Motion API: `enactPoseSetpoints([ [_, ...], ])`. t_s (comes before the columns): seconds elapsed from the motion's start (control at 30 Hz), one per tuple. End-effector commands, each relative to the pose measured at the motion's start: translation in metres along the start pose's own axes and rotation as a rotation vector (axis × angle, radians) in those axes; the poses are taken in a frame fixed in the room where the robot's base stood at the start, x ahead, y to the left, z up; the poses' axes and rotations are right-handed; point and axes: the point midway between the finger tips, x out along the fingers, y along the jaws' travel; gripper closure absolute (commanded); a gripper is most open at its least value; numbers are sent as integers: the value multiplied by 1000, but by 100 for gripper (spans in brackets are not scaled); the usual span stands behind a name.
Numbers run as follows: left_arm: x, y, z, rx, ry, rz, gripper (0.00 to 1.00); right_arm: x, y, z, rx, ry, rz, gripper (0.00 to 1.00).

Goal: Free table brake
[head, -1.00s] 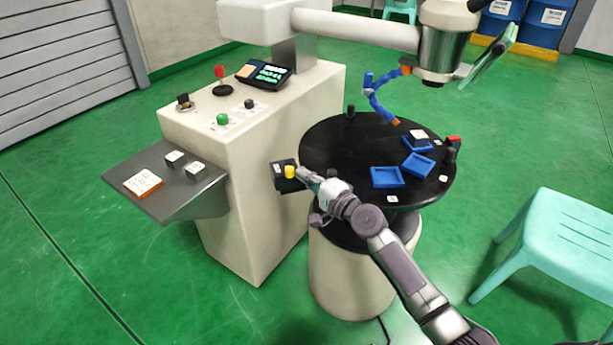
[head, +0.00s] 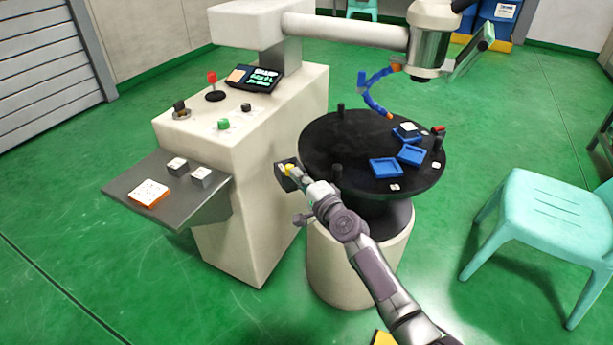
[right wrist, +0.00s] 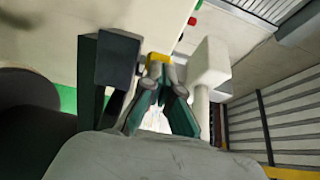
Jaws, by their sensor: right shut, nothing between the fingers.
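A dark box (head: 282,180) with a yellow button (head: 289,168) is on the side of the cream machine, beside the round black table (head: 325,140). My right gripper (head: 296,173) is shut and empty, with its fingertips at the button and partly covering it. In the right wrist view the shut fingers (right wrist: 164,82) point at the yellow button (right wrist: 157,57), which is right at their tips; the dark box (right wrist: 117,60) is left of them. I cannot tell whether the button is pressed in. My left gripper is not in view.
The table carries blue trays (head: 386,177) and several black posts (head: 336,174). The machine's console (head: 250,128) has knobs and a red-topped lever (head: 212,78). A grey shelf (head: 185,200) juts out at left. A turquoise stool (head: 545,205) stands at right on open green floor.

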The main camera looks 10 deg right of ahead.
Motion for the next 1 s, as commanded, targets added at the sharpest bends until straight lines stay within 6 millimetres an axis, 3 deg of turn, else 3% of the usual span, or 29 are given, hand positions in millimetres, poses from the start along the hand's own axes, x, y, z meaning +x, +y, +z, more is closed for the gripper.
enactPoseSetpoints([
  [0.5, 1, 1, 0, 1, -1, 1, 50, 21, 1, 32, 1, -5, 1, 100],
  [1.0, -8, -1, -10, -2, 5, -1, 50, 34, 1, 42, 0, -5, 1, 100],
])
